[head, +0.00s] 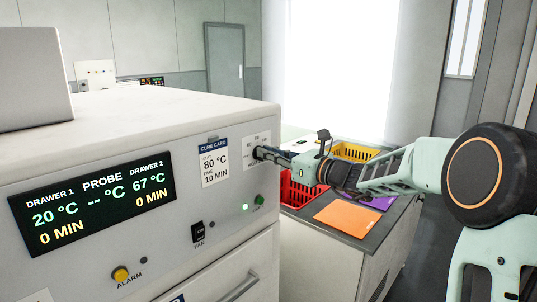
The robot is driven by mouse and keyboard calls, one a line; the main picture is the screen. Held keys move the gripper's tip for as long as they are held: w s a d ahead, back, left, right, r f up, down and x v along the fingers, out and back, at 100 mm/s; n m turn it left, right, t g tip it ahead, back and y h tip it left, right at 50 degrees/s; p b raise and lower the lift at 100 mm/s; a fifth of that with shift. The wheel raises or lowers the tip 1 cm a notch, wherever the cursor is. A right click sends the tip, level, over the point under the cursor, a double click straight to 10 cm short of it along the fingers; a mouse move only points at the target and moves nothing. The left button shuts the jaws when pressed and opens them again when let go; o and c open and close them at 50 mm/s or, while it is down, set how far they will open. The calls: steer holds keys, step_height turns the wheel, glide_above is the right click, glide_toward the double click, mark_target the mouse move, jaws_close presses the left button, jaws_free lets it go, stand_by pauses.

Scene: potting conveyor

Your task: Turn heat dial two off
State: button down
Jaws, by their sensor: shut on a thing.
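The cream oven-like unit (130,100) has a display (95,203) that reads drawer 1 at 20 °C and drawer 2 at 67 °C, both 0 MIN. A white dial plate with small numbers (256,139) is at the right end of its front. My gripper (262,153) reaches in from the right, its fingertips against this plate, and is shut on the heat dial there. The fingers hide nearly all of the dial, so its pointer position cannot be read.
A cure card (214,162) is left of the dial plate. Red (300,197) and yellow (355,152) baskets and an orange sheet (347,218) lie on the counter.

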steer(key=shift+f+b, duration=0.2)
steer(key=shift+b, duration=0.1)
steer(key=n+b, duration=0.6)
steer(key=b, duration=0.2)
steer(key=n+b, duration=0.5)
steer(key=b, duration=0.3)
steer(key=f+n+b, duration=0.1)
steer(key=n+b, duration=0.5)
steer(key=b, duration=0.2)
steer(key=shift+s+a+n, duration=0.3)
steer(key=shift+s, duration=0.1)
steer(key=shift+r+b, duration=0.1)
steer(key=shift+b, duration=0.25)
steer(key=c, duration=2)
jaws_free()
steer(key=shift+d, duration=0.1)
